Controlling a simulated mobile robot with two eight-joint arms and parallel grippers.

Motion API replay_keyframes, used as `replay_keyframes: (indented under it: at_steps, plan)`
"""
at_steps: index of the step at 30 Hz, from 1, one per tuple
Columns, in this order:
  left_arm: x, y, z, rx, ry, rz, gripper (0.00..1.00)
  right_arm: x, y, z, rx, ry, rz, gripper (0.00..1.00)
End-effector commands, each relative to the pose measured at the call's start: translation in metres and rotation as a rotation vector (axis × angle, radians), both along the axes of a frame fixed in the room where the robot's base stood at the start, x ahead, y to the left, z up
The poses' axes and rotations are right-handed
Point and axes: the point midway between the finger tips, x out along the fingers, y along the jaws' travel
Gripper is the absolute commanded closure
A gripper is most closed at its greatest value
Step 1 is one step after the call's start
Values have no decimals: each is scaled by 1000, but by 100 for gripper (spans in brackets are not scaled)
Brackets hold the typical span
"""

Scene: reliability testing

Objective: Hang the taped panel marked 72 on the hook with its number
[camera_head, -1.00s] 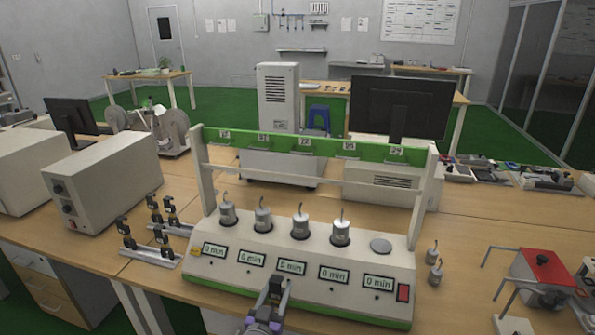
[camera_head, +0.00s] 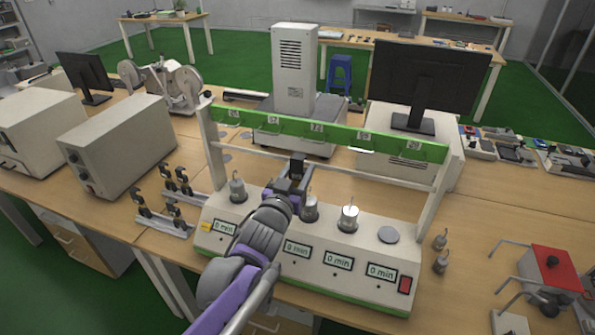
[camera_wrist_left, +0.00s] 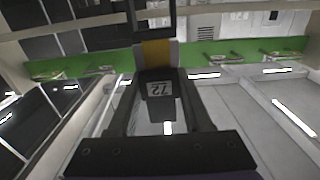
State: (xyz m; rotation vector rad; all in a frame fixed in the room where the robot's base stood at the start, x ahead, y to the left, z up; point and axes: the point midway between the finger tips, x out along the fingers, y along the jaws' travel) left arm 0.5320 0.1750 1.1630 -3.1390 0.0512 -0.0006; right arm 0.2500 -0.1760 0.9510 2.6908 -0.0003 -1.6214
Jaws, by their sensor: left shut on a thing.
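My left gripper (camera_head: 297,172) reaches over the white console with its tips raised just below and in front of the green hook rail (camera_head: 340,131). In the left wrist view its fingers are closed on a panel. The panel's tag, 72 (camera_wrist_left: 160,90), shows upside down between the fingers, with yellow tape (camera_wrist_left: 155,50) and a dark frame-like end (camera_wrist_left: 152,15) beyond. The panel is apart from the rail as far as I can see. The rail has several number plates; the middle plate (camera_head: 317,127) seems to read 72. My right gripper is out of view.
Cylindrical weights with hooks (camera_head: 348,217) stand on the console (camera_head: 325,282); my arm hides part of its left side. Two small weights (camera_head: 440,262) stand to its right. A white upright (camera_head: 431,208) bounds the rail. Black clamps (camera_head: 170,187) are at left.

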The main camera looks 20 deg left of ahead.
Motion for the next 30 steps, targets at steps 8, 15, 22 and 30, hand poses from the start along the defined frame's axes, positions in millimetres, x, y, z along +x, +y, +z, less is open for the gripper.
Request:
replay_keyframes:
  at_steps: [8, 15, 22, 30]
  plan:
    - [23, -1, 1, 0, -1, 0, 100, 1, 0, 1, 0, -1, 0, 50]
    - [43, -2, 0, 1, -1, 0, 100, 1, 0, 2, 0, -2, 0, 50]
    - [59, -2, 1, 1, -1, 0, 100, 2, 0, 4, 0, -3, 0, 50]
    - [67, -3, 0, 0, -1, 0, 100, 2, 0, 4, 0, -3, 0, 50]
